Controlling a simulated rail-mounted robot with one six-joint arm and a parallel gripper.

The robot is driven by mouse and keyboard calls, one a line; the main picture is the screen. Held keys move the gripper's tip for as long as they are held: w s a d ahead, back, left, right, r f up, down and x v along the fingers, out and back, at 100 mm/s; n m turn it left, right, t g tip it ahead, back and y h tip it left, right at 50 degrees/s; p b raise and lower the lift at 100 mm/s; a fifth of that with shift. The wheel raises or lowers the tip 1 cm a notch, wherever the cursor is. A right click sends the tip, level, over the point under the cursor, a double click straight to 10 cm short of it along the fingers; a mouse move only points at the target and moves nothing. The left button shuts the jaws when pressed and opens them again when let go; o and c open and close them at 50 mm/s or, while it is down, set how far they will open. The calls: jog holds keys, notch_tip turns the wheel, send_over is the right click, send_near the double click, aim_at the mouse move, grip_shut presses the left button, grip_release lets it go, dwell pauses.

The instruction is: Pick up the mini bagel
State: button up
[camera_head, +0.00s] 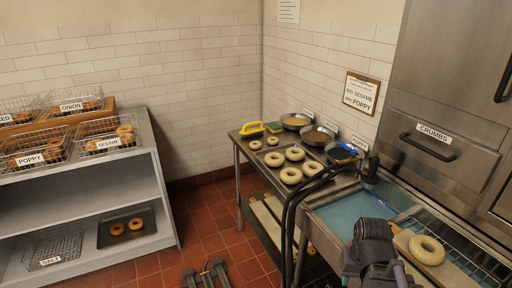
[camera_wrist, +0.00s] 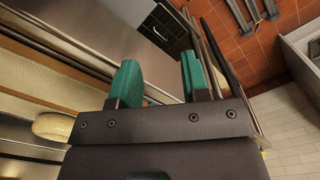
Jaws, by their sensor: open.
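In the head view, several pale bagels (camera_head: 291,176) lie on a dark tray on the steel table. One pale bagel (camera_head: 427,250) lies on a wooden board at the right. Two browned bagels (camera_head: 117,229) lie on a tray on the lower shelf, and more browned ones sit in wire baskets. In the wrist view, my gripper (camera_wrist: 158,78) has its teal fingers apart with nothing between them. A pale bagel (camera_wrist: 53,126) shows left of the fingers, outside them.
The steel table (camera_head: 246,151) also holds bowls (camera_head: 318,135) and a yellow-handled brush (camera_head: 251,129). A basin of bluish water (camera_head: 340,214) lies left of the wooden board. A wire rack (camera_head: 470,262) is at the right. The grey shelf unit (camera_head: 75,200) stands left, with tiled floor between.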

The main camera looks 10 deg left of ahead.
jog(key=o, duration=1.1)
